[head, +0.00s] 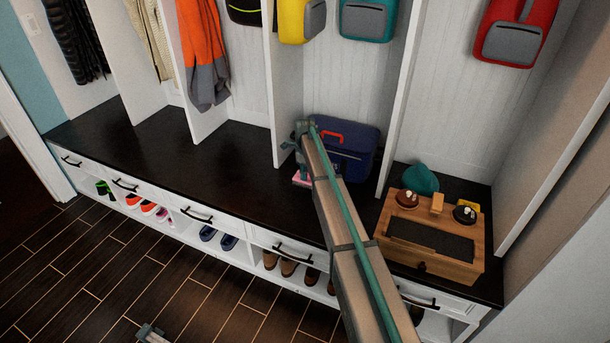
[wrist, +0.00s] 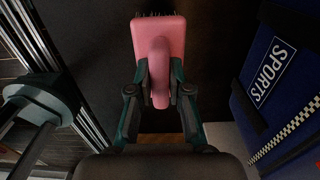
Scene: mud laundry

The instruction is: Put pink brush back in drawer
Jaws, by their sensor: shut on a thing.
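The pink brush (wrist: 158,35) is held by its handle between the fingers of my gripper (wrist: 160,82) in the wrist view. Its bristles show at the top edge of that view. In the head view a small part of the pink brush (head: 302,179) shows low over the dark bench, below my wrist. My arm hides most of my gripper there. The white drawers (head: 125,190) under the bench top have black handles and look shut. A wooden box (head: 462,268) at the right has a dark knob on its front, and its front looks shut.
A blue sports bag (head: 358,150) stands behind my wrist and fills the right of the wrist view (wrist: 270,110). White dividers (head: 283,100) split the bench. Brushes and a teal item (head: 420,178) sit at the wooden box. The dark bench top (head: 190,150) is clear at left.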

